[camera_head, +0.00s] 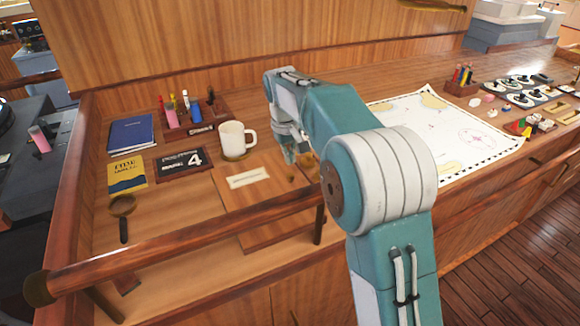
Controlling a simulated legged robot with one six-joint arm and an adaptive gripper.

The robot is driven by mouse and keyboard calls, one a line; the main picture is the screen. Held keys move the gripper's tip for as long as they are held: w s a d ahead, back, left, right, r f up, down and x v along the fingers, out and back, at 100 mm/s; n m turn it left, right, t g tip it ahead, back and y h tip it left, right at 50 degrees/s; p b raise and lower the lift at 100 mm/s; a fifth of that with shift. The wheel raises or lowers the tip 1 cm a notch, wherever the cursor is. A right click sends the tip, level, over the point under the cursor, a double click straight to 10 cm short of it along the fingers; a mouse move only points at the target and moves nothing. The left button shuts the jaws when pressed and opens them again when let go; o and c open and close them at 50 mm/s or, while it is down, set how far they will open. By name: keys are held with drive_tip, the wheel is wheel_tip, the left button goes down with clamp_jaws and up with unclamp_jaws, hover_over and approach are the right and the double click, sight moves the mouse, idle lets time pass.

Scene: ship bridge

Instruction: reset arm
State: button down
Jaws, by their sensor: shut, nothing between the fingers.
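My arm reaches up from the bottom right over the wooden rail, bends at a large teal and white joint, and folds toward the desk. My gripper (291,154) points down at the far end of the arm, just right of the white mug (233,139). It appears small here and is shut and empty. It hangs above the wooden desk (190,225), near a wooden board with a pale label (249,178). My arm hides part of the desk and the left edge of the chart (450,125).
A wooden rail (180,244) runs along the front edge. Small items crowd the right end.

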wheel_tip(320, 180, up, 8)
drive_tip(key=s+d+r+t, duration=0.1)
drive_tip(key=s+d, duration=0.1)
drive_tip(key=s, duration=0.3)
drive_tip(key=s+d+r+m, duration=0.1)
drive_tip(key=s+d+r, duration=0.1)
drive_tip(key=s, duration=0.4)
drive_tip(key=s+d+r+m+t, duration=0.1)
drive_tip(key=s+d+r, duration=0.1)
drive_tip(key=s, duration=0.3)
drive_tip(key=shift+s+d+t+y, duration=0.2)
drive_tip(key=shift+d+t+y, duration=0.15)
drive_tip(key=shift+d, duration=0.35)
drive_tip(key=s+d+f+m+t, duration=0.1)
drive_tip(key=s+f, duration=0.3)
drive_tip(key=s, duration=0.4)
drive_tip(key=s+d+f+m+t, duration=0.1)
drive_tip(key=s+d+f, duration=0.2)
drive_tip(key=s, duration=0.6)
drive_tip(key=shift+s+d+f+m, duration=0.15)
drive_tip(key=shift+s+f+m, duration=0.15)
drive_tip(key=shift+f, duration=0.35)
drive_tip(key=shift+t, duration=0.25)
